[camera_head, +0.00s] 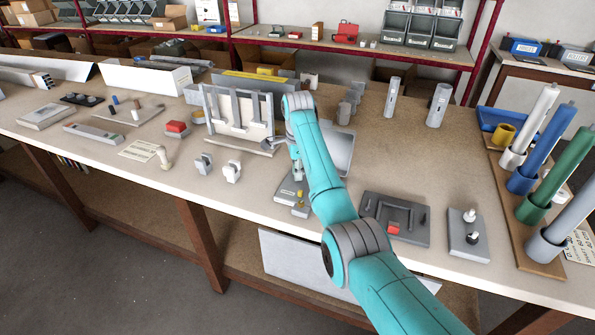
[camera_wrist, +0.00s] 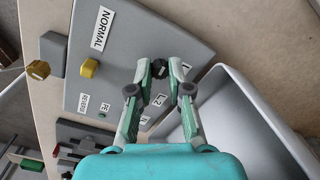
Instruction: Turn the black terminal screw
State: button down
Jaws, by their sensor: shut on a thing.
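A grey terminal panel (camera_wrist: 120,40) with labels such as NORMAL and REVERSE lies under my gripper; in the head view the panel (camera_head: 288,188) is partly hidden by my arm. In the wrist view my gripper (camera_wrist: 160,70) is shut on the black terminal screw (camera_wrist: 159,67), a dark round piece between its fingertips at the panel's upper right part. A yellow knob (camera_wrist: 90,67) stands on the panel to the left.
A yellow hexagonal piece (camera_wrist: 38,69) and a dark block sit at the panel's left edge. A grey tray (camera_wrist: 245,115) lies close on the right. A white rack (camera_head: 238,118) stands behind to the left, and a dark fixture (camera_head: 395,219) lies to the right.

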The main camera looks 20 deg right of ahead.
jog(key=n, duration=0.8)
jog(key=shift+n, duration=0.3)
jog(key=n, duration=0.4)
jog(key=shift+n, duration=0.3)
jog(key=n, duration=0.9)
jog(key=shift+g, duration=0.3)
jog(key=n, duration=0.8)
jog(key=shift+n, duration=2.3)
